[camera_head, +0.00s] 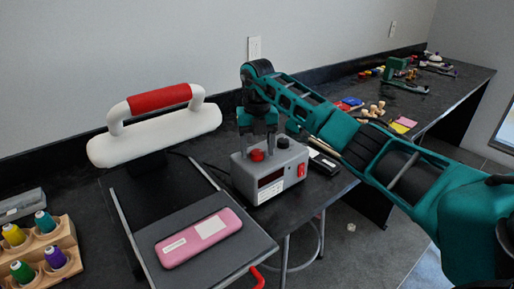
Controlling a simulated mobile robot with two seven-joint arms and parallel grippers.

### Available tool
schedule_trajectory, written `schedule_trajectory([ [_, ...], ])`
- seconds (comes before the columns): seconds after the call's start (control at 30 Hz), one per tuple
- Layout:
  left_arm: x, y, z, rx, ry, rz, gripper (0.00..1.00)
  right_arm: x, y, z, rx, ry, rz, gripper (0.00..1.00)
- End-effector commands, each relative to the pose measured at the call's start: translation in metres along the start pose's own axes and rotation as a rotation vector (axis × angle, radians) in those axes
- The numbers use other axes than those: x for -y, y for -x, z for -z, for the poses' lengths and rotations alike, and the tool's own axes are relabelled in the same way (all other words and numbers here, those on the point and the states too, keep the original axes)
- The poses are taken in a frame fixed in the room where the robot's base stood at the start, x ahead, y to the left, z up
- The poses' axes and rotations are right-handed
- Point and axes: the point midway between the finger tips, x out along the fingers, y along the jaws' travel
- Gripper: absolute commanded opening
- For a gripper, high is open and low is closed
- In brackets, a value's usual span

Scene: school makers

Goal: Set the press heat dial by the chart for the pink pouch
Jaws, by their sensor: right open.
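The heat press stands at left centre, with a white upper body and a red handle (160,98). The pink pouch (185,243) lies flat on the press's dark lower plate (240,262), with pale labels on it. The grey control box (240,182) stands right of the plate. It has a red knob (257,155), a dark knob (283,142), a dark display (271,181) and a red switch (301,170). My right gripper (258,143) is open, pointing down at the red knob; I cannot tell whether it touches. My left gripper is not in view. I cannot make out a chart.
A wooden rack (58,241) with several thread spools stands at the lower left. A dark device (322,164) lies right of the control box. Blocks, wooden pegs (374,110) and sticky notes (405,124) lie farther along the bench, behind my right arm.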

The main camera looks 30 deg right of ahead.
Motion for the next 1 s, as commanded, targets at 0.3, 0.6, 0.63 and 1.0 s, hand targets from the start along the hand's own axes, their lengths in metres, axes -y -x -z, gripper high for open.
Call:
schedule_trajectory([
  [0.3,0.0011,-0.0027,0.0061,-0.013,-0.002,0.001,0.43,-0.0002,-0.0031,0.0,0.0,0.0,0.0,0.63],
  [0.6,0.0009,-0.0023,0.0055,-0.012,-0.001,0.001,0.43,-0.0003,-0.0029,0.0001,0.0,0.001,-0.001,0.35],
  [0.63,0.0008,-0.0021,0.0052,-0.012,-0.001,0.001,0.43,-0.0003,-0.0028,0.0,0.0,0.001,0.0,0.33],
  [1.0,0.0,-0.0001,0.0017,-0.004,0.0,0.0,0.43,0.0,-0.0025,0.0,0.0,0.002,0.0,0.07],
])
